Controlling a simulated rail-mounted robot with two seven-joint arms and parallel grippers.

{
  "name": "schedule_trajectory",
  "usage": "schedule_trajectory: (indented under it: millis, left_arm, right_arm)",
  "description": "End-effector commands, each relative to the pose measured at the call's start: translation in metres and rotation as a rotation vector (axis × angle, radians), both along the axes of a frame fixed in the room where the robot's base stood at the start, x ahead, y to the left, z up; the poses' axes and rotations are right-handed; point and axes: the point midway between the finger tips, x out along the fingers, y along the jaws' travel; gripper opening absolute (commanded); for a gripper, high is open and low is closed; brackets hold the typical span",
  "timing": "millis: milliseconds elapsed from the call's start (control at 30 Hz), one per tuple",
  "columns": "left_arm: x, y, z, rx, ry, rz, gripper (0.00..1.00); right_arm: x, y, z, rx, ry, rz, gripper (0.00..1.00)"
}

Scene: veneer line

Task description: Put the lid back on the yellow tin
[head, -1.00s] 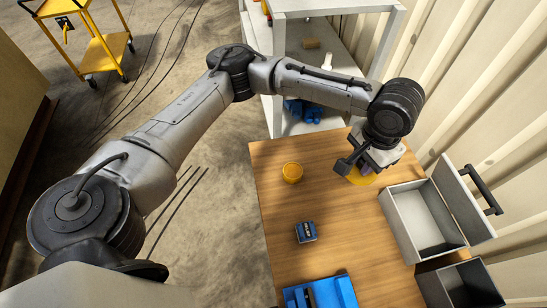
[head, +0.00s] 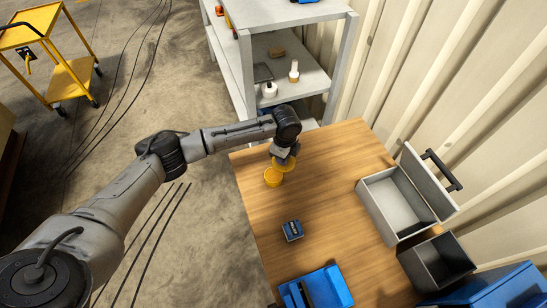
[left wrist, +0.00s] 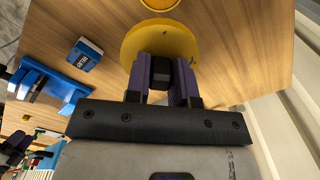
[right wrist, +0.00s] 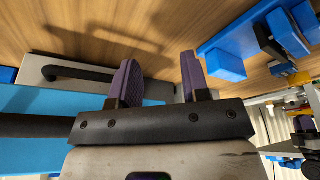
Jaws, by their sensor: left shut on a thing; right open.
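The yellow tin (head: 272,178) stands on the far left part of the wooden table; part of it also shows at the top edge of the left wrist view (left wrist: 160,4). My left gripper (head: 284,157) is shut on the round yellow lid (head: 288,164). In the left wrist view the fingers (left wrist: 160,70) pinch the lid (left wrist: 140,45) near its middle. The lid is close beside the tin, on its far right side in the head view; its exact height above the table I cannot tell. My right gripper (right wrist: 160,78) is open and empty.
A small blue box (head: 292,231) lies nearer on the table, with a blue holder (head: 325,288) at the front. An open grey box (head: 372,200) and a dark bin (head: 455,251) stand at right. A grey shelf (head: 300,80) is behind. The table's middle is clear.

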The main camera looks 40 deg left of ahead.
Motion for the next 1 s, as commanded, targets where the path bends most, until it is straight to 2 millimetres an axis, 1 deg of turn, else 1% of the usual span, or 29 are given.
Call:
schedule_trajectory:
  millis: [33,100,300,467,667,1000]
  left_arm:
    - [-0.003,0.007,-0.009,0.0,0.005,-0.044,0.0]
    - [-0.005,0.015,-0.019,-0.001,0.003,-0.11,0.0]
    - [-0.01,0.029,-0.039,0.0,0.001,-0.234,0.0]
    - [-0.012,0.033,-0.045,-0.001,-0.001,-0.269,0.0]
    - [-0.012,0.034,-0.052,0.0,-0.001,-0.272,0.0]
    - [-0.012,0.033,-0.075,0.001,0.0,-0.271,0.0]
  right_arm:
    - [0.0,0.0,0.003,0.0,0.0,0.0,0.43]
    - [0.0,0.0,0.005,0.0,0.0,0.0,0.43]
    - [0.0,0.0,0.007,-0.001,0.0,0.0,0.43]
    - [0.0,-0.001,0.006,-0.004,0.0,0.003,0.43]
    - [0.0,-0.003,-0.002,-0.01,-0.001,0.006,0.43]
    - [0.0,-0.003,-0.028,-0.01,-0.001,0.005,0.43]
